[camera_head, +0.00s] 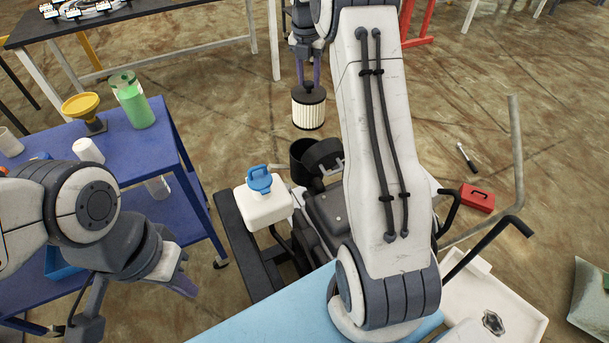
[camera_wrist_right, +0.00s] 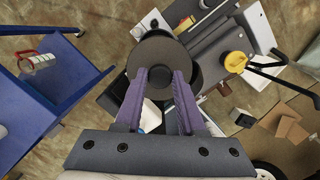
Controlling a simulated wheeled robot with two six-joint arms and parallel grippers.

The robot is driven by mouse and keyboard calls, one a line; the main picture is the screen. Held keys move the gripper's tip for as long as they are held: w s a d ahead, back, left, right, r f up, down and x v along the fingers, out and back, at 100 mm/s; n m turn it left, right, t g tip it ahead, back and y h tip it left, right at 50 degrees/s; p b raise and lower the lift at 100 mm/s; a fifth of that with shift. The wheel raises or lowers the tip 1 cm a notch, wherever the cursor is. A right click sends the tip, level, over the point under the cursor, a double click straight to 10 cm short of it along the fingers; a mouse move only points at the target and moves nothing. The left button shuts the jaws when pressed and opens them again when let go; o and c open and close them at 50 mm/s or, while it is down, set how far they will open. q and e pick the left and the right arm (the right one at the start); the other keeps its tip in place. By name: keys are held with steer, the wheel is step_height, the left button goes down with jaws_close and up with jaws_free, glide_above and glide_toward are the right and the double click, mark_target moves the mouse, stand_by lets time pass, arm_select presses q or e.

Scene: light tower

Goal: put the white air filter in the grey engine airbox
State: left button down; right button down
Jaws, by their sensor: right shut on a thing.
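The white air filter (camera_head: 308,115) has pleated sides and a dark top with a knob. My right gripper (camera_head: 308,80) is shut on that knob and holds the filter upright in the air. In the right wrist view the filter's dark round top (camera_wrist_right: 157,56) lies between the fingertips (camera_wrist_right: 162,78). The airbox (camera_head: 298,152) is an open dark grey cylinder below the filter, with its lid (camera_head: 325,156) tilted open beside it. The filter is apart from it. My left gripper (camera_head: 182,286) is low at the left, away from both, its fingers only partly visible.
A white tank with a blue cap (camera_head: 262,204) stands next to the airbox on the engine. A blue cart (camera_head: 165,125) at the left carries a green jar (camera_head: 132,100) and a yellow funnel (camera_head: 82,104). A red toolbox (camera_head: 477,198) lies on the floor at the right.

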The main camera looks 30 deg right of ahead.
mark_target(308, 92)
steer(key=f+b, duration=0.2)
steer(key=f, duration=0.1)
steer(key=f+b, duration=0.2)
steer(key=f, duration=0.1)
steer(key=shift+w+f, duration=0.2)
steer(key=shift+f, duration=0.2)
step_height(308, 92, down, 18)
steer(key=b, duration=0.1)
steer(key=c, duration=0.5)
jaws_free()
